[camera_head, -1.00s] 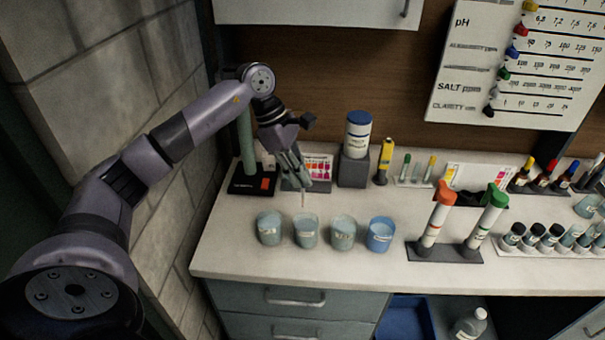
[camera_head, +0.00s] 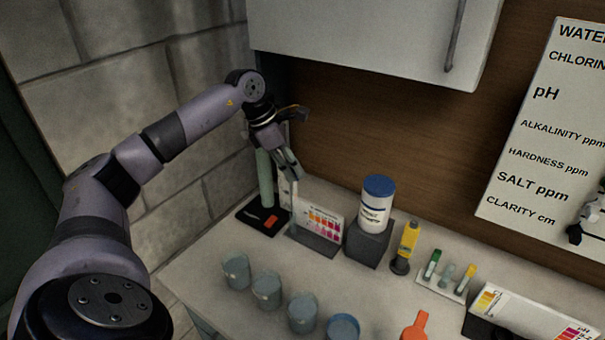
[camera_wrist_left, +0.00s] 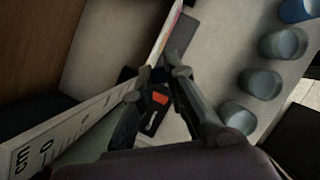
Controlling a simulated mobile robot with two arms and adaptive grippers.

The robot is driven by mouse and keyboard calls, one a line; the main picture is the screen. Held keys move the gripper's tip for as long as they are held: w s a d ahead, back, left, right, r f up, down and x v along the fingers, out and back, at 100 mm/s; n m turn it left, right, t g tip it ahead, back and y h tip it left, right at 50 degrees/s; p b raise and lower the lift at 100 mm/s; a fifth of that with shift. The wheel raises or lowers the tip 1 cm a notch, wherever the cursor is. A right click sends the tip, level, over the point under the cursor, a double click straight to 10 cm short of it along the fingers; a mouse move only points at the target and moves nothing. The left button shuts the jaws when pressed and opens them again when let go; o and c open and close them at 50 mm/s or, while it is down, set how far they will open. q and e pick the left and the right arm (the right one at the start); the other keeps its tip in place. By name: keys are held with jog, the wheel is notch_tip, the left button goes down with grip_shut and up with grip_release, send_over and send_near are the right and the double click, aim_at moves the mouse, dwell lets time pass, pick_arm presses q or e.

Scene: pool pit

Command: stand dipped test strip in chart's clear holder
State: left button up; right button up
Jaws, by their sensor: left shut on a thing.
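My left gripper (camera_head: 292,176) is shut on a thin pale test strip (camera_head: 294,200), which hangs upright below the fingertips. The strip is at the left end of the colour chart (camera_head: 325,222), a standing card with pink, orange and red squares on a grey base. The clear holder cannot be made out, nor whether the strip's lower end touches the base. In the left wrist view the closed fingers (camera_wrist_left: 165,70) meet beside the chart's edge (camera_wrist_left: 167,28); the strip is not distinct there.
A green column (camera_head: 264,178) on a black base (camera_head: 250,218) stands just left of the chart. A white bottle with a blue cap (camera_head: 375,204) stands on a grey block to the right. Several cups (camera_head: 266,289) line the counter front. A wall cabinet (camera_head: 370,35) hangs above.

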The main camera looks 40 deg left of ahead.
pick_arm(q)
jog(key=shift+a, duration=0.15)
jog(key=shift+s+a+f+b, duration=0.15)
jog(key=shift+f+b, duration=0.7)
jog(key=shift+f, duration=0.15)
jog(key=shift+s+a+f+b, duration=0.15)
jog(key=shift+f+b, duration=0.7)
jog(key=shift+f, duration=0.1)
pick_arm(e)
jog(key=shift+w+d+f, duration=0.1)
jog(key=shift+w+f, duration=0.05)
jog(key=shift+f, duration=0.65)
jog(key=shift+w+d+f, duration=0.1)
jog(key=shift+w+f, duration=0.05)
jog(key=shift+f, duration=0.65)
pick_arm(q)
notch_tip(320, 180, down, 2)
jog(key=shift+f+b, duration=0.1)
jog(key=shift+b, duration=0.7)
pick_arm(e)
jog(key=shift+a+f, duration=0.2)
jog(key=shift+f, duration=0.6)
jog(key=shift+a, duration=0.15)
